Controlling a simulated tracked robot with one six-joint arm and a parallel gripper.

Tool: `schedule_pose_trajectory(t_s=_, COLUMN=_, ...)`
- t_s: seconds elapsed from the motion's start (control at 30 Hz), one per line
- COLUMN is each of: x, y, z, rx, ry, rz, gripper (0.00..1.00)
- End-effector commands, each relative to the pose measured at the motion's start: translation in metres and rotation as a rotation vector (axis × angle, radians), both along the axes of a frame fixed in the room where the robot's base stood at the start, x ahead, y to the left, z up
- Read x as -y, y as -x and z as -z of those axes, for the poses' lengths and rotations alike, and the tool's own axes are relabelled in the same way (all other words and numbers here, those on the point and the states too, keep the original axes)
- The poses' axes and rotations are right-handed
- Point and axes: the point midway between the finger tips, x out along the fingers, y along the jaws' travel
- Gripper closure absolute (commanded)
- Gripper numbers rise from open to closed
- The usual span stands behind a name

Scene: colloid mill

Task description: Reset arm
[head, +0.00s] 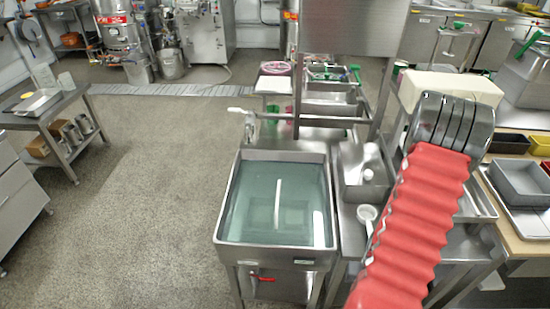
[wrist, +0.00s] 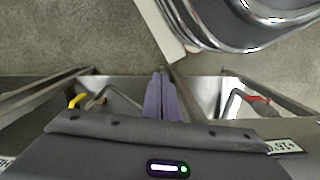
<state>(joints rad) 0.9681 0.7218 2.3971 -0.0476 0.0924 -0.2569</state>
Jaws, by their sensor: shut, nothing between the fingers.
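My gripper (wrist: 161,75) shows in the wrist view as two purple-grey fingers side by side, pressed together with nothing between them. They are in the middle of the view, over a grey floor and metal edges. In the head view my arm, with its red ribbed sleeve and dark segmented joint, rises at the right. My gripper cannot be made out there.
A steel sink (head: 230,243) full of greenish water stands at centre, with a white ladle (head: 367,213) to its right. A counter with trays (head: 520,182) is at far right. A low steel table (head: 40,118) is at left. The speckled floor (head: 150,180) between is clear.

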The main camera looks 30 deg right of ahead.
Motion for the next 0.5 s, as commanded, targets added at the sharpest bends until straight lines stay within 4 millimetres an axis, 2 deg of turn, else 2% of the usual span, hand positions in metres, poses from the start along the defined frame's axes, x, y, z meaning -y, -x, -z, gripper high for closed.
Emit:
schedule_pose_trajectory(t_s=0.03, x=-0.001, y=-0.007, z=-0.013, rx=-0.002, ry=0.002, rz=-0.005, gripper=1.0)
schedule_pose_trajectory(t_s=0.5, x=-0.036, y=-0.049, z=-0.118, rx=-0.037, ry=-0.01, rz=-0.045, gripper=1.0)
